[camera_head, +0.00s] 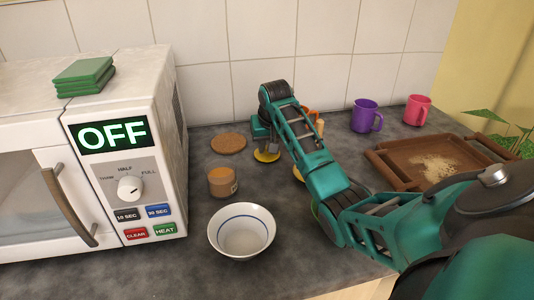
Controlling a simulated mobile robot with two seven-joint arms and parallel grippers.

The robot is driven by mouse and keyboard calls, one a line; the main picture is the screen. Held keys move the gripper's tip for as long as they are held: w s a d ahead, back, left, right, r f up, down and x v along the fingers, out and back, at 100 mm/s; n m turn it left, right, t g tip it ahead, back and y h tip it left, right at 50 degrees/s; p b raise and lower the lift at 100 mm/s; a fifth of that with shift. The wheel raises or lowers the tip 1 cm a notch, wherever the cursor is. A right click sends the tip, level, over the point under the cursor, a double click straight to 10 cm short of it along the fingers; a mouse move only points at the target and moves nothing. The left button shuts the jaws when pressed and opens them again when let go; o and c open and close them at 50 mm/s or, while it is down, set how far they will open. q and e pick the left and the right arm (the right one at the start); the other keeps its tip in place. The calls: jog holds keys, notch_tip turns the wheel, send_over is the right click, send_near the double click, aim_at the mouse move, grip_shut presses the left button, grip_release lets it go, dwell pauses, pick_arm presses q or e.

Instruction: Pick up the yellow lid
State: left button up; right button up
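A round yellow lid (266,156) lies on the dark counter behind the bowl. My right gripper (265,147) points down right over it, with its fingertips at or just above the lid. The gripper covers the lid's far part, and I cannot tell whether the fingers touch it or how far apart they are. Other yellow bits show beside my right forearm, mostly hidden by it. My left gripper is not in view.
A white microwave (165,120) stands at left with green pads (84,76) on top. Nearby are a small jar (222,182), a cork coaster (228,142) and a white bowl (241,254). Purple (364,116) and pink (418,109) mugs and a brown tray (391,171) are at right.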

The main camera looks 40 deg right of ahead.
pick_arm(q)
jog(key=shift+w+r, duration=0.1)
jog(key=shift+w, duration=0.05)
pick_arm(e)
grip_shut()
jog(key=shift+r, duration=0.1)
